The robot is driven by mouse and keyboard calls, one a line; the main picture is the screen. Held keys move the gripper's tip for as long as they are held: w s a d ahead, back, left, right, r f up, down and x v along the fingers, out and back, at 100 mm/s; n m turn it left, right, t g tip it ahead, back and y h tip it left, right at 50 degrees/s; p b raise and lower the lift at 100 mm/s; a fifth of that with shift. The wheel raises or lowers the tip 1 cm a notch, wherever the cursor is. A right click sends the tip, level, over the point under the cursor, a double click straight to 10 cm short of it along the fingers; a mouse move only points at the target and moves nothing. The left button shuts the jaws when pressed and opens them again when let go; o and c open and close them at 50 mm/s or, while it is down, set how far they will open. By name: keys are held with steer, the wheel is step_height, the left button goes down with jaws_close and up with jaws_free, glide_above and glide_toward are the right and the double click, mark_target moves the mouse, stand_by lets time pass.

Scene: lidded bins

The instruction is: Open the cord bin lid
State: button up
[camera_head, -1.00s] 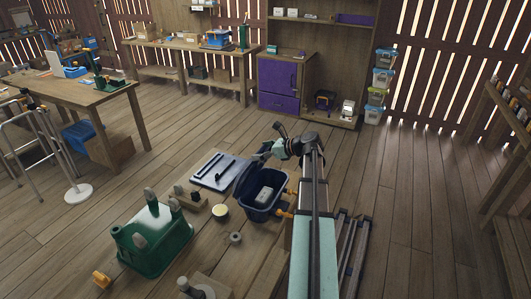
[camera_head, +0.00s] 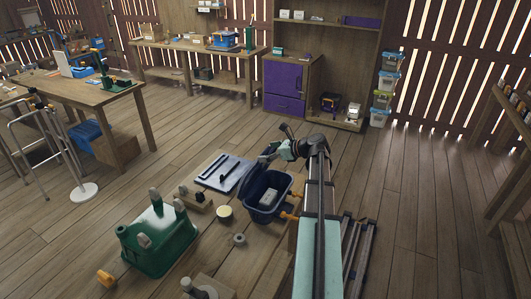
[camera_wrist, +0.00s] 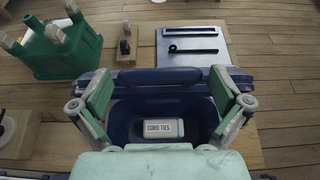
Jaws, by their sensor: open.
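The cord bin is a dark blue bin (camera_head: 285,187) on the low wooden surface, with orange latches at its right side. Its lid (camera_head: 256,172) is raised at the bin's left and back, tilted away from the opening. The bin is open, and a white box labelled "CORD TIES" (camera_wrist: 163,128) lies inside. In the wrist view, the lid (camera_wrist: 158,76) shows as a dark edge beyond the opening. My gripper (camera_wrist: 160,90) is open, with its green-padded fingers on either side above the bin and the lid edge between and beyond them. My gripper (camera_head: 290,148) also shows in the head view, above the bin's far side.
A yellowish round disc (camera_head: 224,212) and a grey ring (camera_head: 239,240) lie nearby.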

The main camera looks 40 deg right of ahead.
steer(key=v, duration=1.1)
steer(key=shift+s, duration=0.1)
steer(key=x, duration=1.2)
steer(key=shift+s+d, duration=0.1)
steer(key=shift+s, duration=0.05)
